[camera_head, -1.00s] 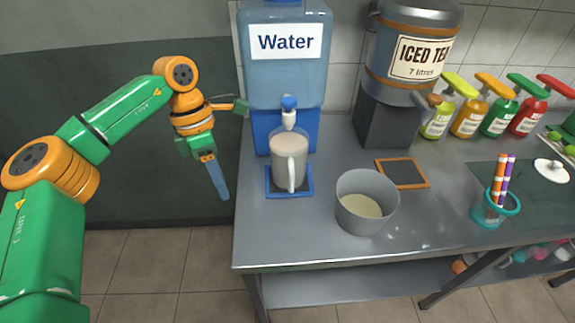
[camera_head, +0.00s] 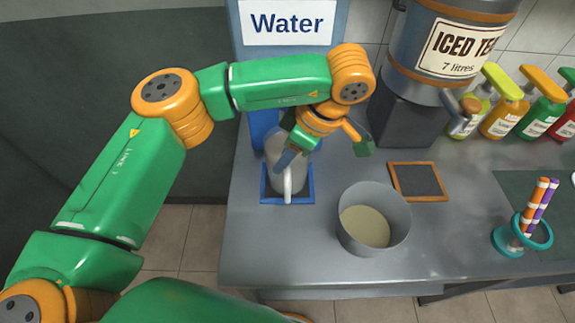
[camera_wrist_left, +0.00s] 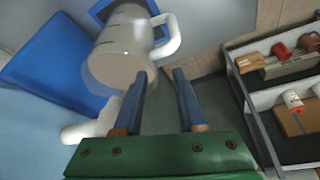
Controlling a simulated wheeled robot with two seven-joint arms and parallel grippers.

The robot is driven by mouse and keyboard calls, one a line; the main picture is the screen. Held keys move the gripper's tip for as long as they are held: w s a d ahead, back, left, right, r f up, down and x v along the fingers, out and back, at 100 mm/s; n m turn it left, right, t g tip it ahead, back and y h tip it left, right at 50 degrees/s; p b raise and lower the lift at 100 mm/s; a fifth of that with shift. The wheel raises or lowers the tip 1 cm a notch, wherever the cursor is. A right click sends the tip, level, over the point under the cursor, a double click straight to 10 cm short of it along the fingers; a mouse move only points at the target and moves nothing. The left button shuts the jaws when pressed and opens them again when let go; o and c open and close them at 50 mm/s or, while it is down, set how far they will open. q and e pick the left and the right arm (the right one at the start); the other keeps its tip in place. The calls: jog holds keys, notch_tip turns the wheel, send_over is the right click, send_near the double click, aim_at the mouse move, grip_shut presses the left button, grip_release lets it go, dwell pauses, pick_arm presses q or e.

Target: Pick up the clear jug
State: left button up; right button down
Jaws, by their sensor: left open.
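The clear jug (camera_head: 284,178) stands on a blue-rimmed tray (camera_head: 307,194) under the blue water dispenser (camera_head: 285,60). It holds a pale, cloudy content, and its white handle faces the front of the counter. My left gripper (camera_head: 287,158) is over the jug in the head view and hides part of its upper body. In the left wrist view the open fingers (camera_wrist_left: 164,78) are apart and empty. My right gripper does not show.
A grey pot (camera_head: 373,220) with pale content stands right of the jug. A wood-framed slate (camera_head: 418,181) lies behind it, and the iced tea urn (camera_head: 440,50) stands at the back. A teal holder (camera_head: 515,238) with striped sticks is at the right. The front counter edge is clear.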

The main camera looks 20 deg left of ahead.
pick_arm(q)
jog(key=shift+w+a+f, duration=0.2)
jog(key=shift+w+f, duration=0.1)
jog(key=shift+f, duration=0.25)
jog(key=shift+w+a+f, duration=0.15)
jog(key=shift+w+f, duration=0.1)
jog(key=shift+f, duration=0.3)
jog(key=shift+s+r, duration=0.1)
jog(key=shift+s, duration=0.1)
grip_shut()
